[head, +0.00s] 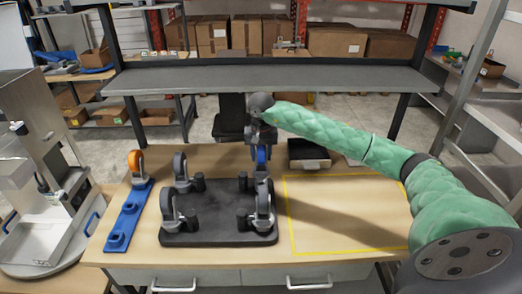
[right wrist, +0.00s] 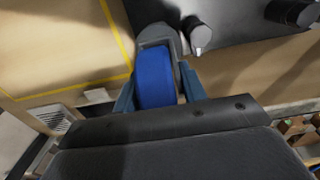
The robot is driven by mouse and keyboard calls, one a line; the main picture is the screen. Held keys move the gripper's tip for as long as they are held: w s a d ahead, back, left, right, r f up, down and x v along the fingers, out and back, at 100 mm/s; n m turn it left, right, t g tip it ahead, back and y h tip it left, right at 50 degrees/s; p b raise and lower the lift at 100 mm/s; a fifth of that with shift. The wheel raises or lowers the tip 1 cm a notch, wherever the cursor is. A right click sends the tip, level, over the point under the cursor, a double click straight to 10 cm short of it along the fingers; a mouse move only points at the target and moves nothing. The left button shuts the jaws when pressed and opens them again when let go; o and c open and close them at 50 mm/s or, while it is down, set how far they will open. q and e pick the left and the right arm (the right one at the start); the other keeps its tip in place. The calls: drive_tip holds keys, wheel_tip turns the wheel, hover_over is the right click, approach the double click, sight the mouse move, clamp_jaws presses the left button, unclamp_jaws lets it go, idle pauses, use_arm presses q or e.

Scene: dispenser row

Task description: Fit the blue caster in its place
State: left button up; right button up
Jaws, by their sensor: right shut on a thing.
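The blue caster (head: 261,155) has a blue wheel in a grey fork. My right gripper (head: 260,148) is shut on it, at the far right corner of the black base plate (head: 215,222). In the right wrist view the blue wheel (right wrist: 154,80) sits between the two fingers (right wrist: 158,92), and its fork overlaps the edge of the dark plate (right wrist: 235,50). I cannot tell whether the caster is seated or just above the plate. Grey casters stand at the far left (head: 180,168), near left (head: 168,206) and near right (head: 263,202) corners. My left gripper is not in view.
A blue rack (head: 127,217) left of the plate holds an orange caster (head: 136,161); its other places look empty. Short black posts stand on the plate beside the casters. A dark tray (head: 308,155) lies behind the empty yellow-outlined area (head: 345,215). A grey shelf (head: 270,79) crosses above.

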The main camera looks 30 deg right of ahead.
drive_tip(key=shift+s+f, duration=0.15)
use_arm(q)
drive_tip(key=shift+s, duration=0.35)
use_arm(e)
drive_tip(key=shift+f, duration=0.1)
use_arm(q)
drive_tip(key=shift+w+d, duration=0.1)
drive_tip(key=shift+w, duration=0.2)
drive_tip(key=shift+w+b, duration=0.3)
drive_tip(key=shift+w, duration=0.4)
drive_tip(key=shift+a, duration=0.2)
